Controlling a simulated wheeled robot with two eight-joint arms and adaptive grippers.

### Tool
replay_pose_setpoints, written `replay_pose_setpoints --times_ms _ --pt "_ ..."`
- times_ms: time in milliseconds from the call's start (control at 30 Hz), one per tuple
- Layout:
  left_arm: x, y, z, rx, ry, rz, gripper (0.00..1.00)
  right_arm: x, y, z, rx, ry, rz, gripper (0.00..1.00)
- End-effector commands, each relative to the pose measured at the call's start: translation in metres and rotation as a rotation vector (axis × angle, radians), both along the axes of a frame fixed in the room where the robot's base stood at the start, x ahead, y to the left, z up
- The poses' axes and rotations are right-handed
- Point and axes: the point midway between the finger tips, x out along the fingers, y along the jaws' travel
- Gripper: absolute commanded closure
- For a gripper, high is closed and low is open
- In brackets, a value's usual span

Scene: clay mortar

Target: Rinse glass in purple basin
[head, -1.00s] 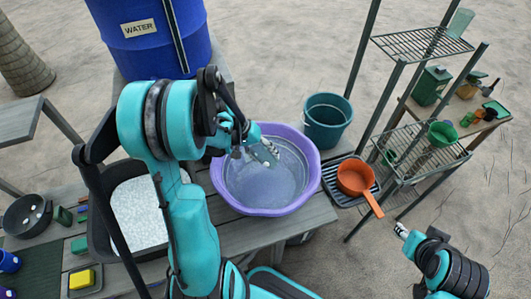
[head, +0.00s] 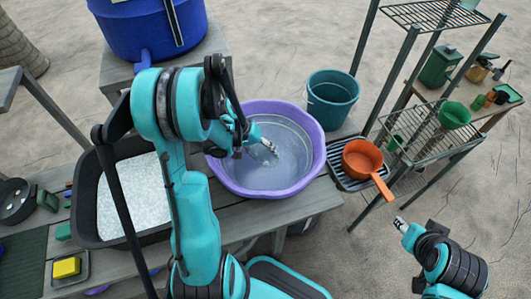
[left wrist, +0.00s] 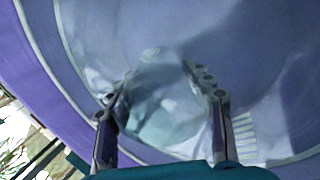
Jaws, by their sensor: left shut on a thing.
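The purple basin (head: 313,165) stands on the wooden bench in the head view and holds clear water (head: 285,160). Its purple wall (left wrist: 50,75) also shows in the left wrist view. My left gripper (head: 268,147) is inside the basin's outline, over or in the water; its exact depth is hard to tell. In the left wrist view, its fingers (left wrist: 160,90) are shut on a transparent glass (left wrist: 165,115), which is faint against the basin. My right gripper (head: 399,224) is off to the right of the bench, away from the basin, and its jaws are too small to read.
A teal bucket (head: 333,98) stands behind the basin. An orange pan (head: 362,160) rests on a dark rack (head: 345,182) at its right. A wire shelf (head: 425,135) stands further right. A black tray of white material (head: 85,205) and a blue barrel (head: 130,30) are left.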

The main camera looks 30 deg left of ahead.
Motion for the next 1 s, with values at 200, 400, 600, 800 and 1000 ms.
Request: replay_pose_setpoints --times_ms 200,400,600,800,1000 --pt "0.000 0.000 -0.005 0.000 0.000 0.000 0.84 0.000 0.000 -0.003 0.000 0.000 0.000 0.60" --pt "0.000 0.000 -0.004 0.000 0.000 0.000 0.84 0.000 0.000 -0.003 0.000 0.000 0.000 0.60" --pt "0.000 0.000 -0.007 0.000 0.000 0.000 0.84 0.000 0.000 -0.005 0.000 0.000 0.000 0.60" --pt "0.000 0.000 -0.013 0.000 0.000 0.000 0.84 0.000 0.000 -0.012 0.000 0.000 0.000 0.60" --pt "0.000 0.000 -0.017 0.000 0.000 0.000 0.84 0.000 0.000 -0.016 0.000 0.000 0.000 0.60"
